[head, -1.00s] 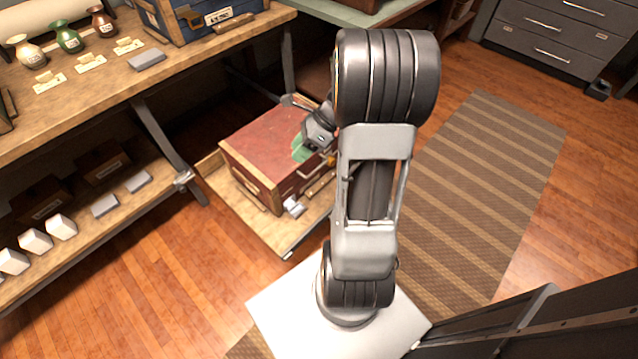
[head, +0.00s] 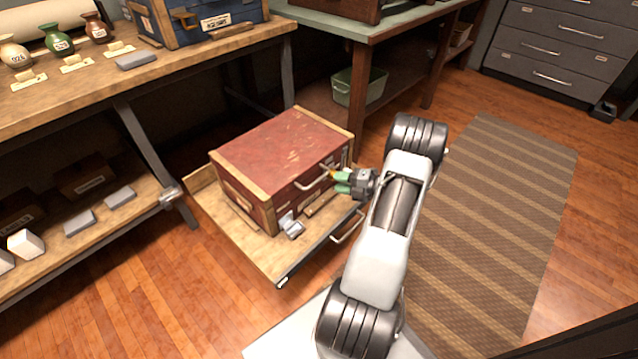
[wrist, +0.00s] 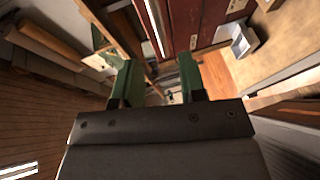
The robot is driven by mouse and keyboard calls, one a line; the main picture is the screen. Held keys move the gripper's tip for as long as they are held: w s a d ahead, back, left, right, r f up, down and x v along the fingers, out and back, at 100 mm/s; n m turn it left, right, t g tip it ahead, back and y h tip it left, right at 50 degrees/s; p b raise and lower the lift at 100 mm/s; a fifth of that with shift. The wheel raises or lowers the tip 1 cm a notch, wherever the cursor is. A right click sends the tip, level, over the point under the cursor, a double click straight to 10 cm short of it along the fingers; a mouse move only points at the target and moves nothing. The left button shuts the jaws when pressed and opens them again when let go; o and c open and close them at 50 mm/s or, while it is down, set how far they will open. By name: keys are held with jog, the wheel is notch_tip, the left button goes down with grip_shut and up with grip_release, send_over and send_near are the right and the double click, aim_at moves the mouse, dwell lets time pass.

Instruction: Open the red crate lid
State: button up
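The red crate (head: 262,170) has a red lid (head: 285,143) with tan wooden edges, which is closed. It sits on a low wooden platform (head: 247,245) on the floor. A pale bar handle (head: 318,181) is on its front side, and a grey latch piece (head: 290,226) stands near its front corner. My gripper (head: 338,182) has green fingertips and is just right of the handle, close to the crate's front. In the wrist view the green fingers (wrist: 157,80) are spread apart, with nothing seen between them. The red crate side (wrist: 187,25) fills the top there. Contact with the handle cannot be told.
A wooden workbench (head: 75,92) with small vases stands at the left, with a blue crate (head: 200,28) on it. A green-topped table (head: 375,22) with a green bin (head: 358,88) beneath stands behind. A striped rug (head: 480,230) lies on clear floor at the right.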

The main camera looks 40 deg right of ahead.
aim_at(319, 178)
jog(key=b+x, duration=0.2)
jog(key=x, duration=0.6)
jog(key=shift+s, duration=0.1)
grip_shut()
dwell(0.4)
